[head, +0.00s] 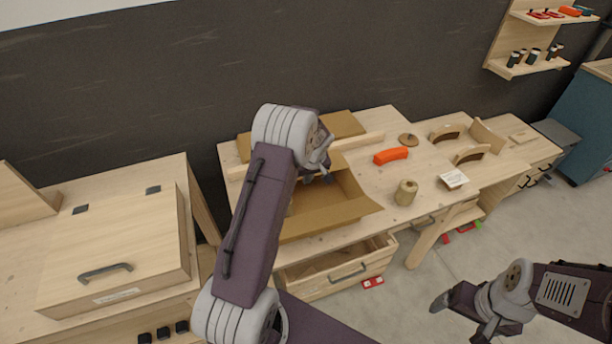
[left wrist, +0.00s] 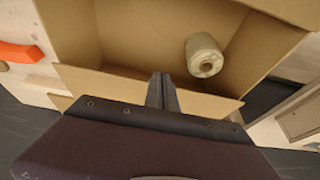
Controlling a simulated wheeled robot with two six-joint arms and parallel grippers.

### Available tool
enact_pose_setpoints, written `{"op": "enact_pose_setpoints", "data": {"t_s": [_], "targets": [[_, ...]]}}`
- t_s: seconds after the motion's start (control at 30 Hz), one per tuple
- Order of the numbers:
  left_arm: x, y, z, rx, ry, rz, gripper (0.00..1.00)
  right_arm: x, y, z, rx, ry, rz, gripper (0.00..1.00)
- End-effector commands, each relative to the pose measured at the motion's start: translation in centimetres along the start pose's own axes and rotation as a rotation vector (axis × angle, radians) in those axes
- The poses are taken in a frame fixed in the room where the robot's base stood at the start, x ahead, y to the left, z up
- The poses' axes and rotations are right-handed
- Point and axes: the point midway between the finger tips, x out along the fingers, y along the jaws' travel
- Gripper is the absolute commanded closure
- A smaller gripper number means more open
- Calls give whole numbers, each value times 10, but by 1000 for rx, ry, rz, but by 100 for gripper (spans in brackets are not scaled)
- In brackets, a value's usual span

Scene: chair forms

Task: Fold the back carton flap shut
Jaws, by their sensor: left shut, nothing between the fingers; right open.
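The open cardboard carton (head: 325,212) stands on the workbench, partly hidden behind my left arm. Its back flap (left wrist: 88,82) shows along the lower side of the carton in the left wrist view, angled up rather than closed. My left gripper (head: 326,179) is over the carton; in the left wrist view its fingers (left wrist: 162,78) are together and empty, at the back flap's edge. I cannot tell whether they touch it. A pale roll (left wrist: 204,56) lies inside the carton. My right gripper (head: 463,318) is open and empty, low at the right, away from the bench.
An orange block (head: 391,155), a spool (head: 405,193), a round wooden knob piece (head: 408,140) and a white card (head: 453,179) lie right of the carton. A drawer (head: 335,275) stands open below the bench. A wooden lidded box (head: 120,245) is at left.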

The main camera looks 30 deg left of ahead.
Motion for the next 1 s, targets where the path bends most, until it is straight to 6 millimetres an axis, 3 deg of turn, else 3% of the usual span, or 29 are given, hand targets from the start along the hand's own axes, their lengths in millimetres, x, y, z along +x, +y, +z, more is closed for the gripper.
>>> {"op": "enact_pose_setpoints", "data": {"t_s": [0.03, 0.1, 1.0], "targets": [[8, 0, 2, 0, 1, 0, 100, 10, 0, 1, 0, 1, 0, 15], [8, 0, 2, -1, 0, 0, 100, 11, 0, 1, 0, 1, 0, 15], [-11, 0, -4, -1, 0, 1, 100, -1, 0, 0, 0, 1, 0, 15]]}}
